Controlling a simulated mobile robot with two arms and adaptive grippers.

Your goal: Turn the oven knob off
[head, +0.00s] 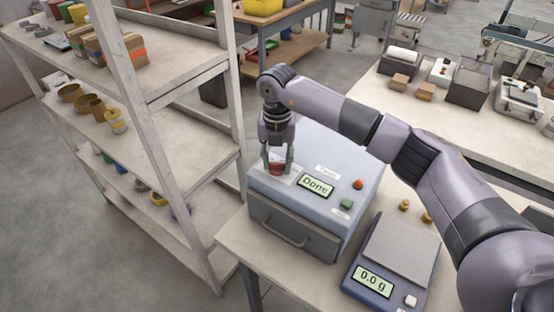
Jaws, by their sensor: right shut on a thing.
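The oven (330,165) is a blue-grey box with a dark front drawer and handle, standing on a pale table. Its top display (316,187) reads "Done". A red knob (277,168) sits at the left of the oven's sloped top, on a pale plate. My right gripper (277,166) reaches down from above with its fingers on either side of the knob and is shut on it. The fingers partly hide the knob, and I cannot tell its pointer's setting. My left gripper is not in view.
An orange-red button (358,184) and a green button (346,204) sit right of the display. A scale (390,265) reading "0.0 g" stands in front, with small brass weights (404,205) beside it. A metal shelf (180,75) stands close on the left.

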